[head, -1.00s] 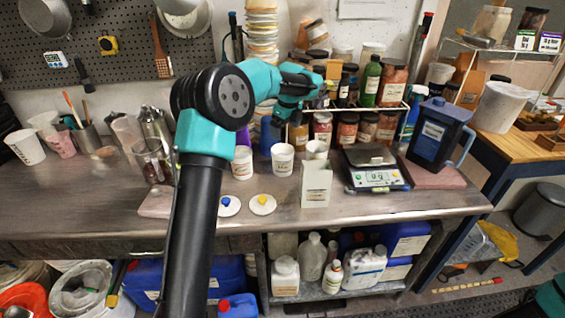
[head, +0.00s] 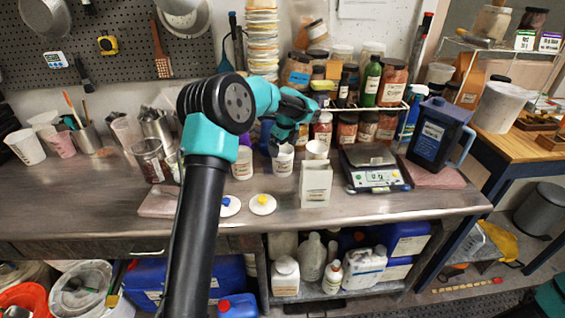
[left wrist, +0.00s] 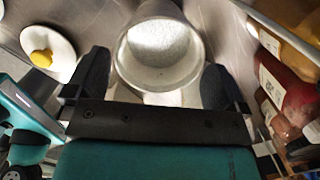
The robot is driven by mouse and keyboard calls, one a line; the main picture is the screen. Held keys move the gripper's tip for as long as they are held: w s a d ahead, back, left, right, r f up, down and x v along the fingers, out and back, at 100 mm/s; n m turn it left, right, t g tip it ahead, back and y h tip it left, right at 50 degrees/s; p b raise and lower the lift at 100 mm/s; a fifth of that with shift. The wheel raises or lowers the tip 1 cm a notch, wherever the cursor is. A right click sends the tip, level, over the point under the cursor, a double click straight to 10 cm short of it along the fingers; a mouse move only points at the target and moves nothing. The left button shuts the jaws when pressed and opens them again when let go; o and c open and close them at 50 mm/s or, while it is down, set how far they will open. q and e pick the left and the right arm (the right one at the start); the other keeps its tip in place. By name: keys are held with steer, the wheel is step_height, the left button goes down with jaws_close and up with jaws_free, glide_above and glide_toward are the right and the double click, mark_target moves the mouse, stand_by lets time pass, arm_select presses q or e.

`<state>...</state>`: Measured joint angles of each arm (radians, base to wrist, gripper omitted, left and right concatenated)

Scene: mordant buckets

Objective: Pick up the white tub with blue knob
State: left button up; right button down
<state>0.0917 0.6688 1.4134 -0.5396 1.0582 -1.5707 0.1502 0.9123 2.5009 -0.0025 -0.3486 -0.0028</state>
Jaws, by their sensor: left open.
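A white lid with a blue knob (head: 230,206) lies on the bench, partly behind my left arm. A white lid with a yellow knob (head: 263,204) lies to its right; it also shows in the left wrist view (left wrist: 47,50). An open white tub (head: 283,163) stands behind the lids; in the left wrist view, the tub (left wrist: 160,50) holds pale powder. I see no knob on this tub. My left gripper (head: 284,142) is over it, open, with one finger on each side of its near rim (left wrist: 153,82). Contact cannot be told. My right gripper is out of view.
Another white tub (head: 242,164) stands to the left and one (head: 316,150) to the right, behind a white box (head: 316,184). A scale (head: 371,170) and a dark blue jug (head: 437,134) stand further right. Jars crowd the back. The front bench edge is clear.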

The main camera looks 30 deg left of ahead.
mark_target(283, 151)
arm_select(q)
steer(key=f, duration=0.3)
steer(key=shift+a+f, duration=0.15)
steer(key=shift+a, duration=0.05)
steer(key=c, duration=0.7)
step_height(283, 151, up, 10)
stand_by(0.7)
stand_by(0.3)
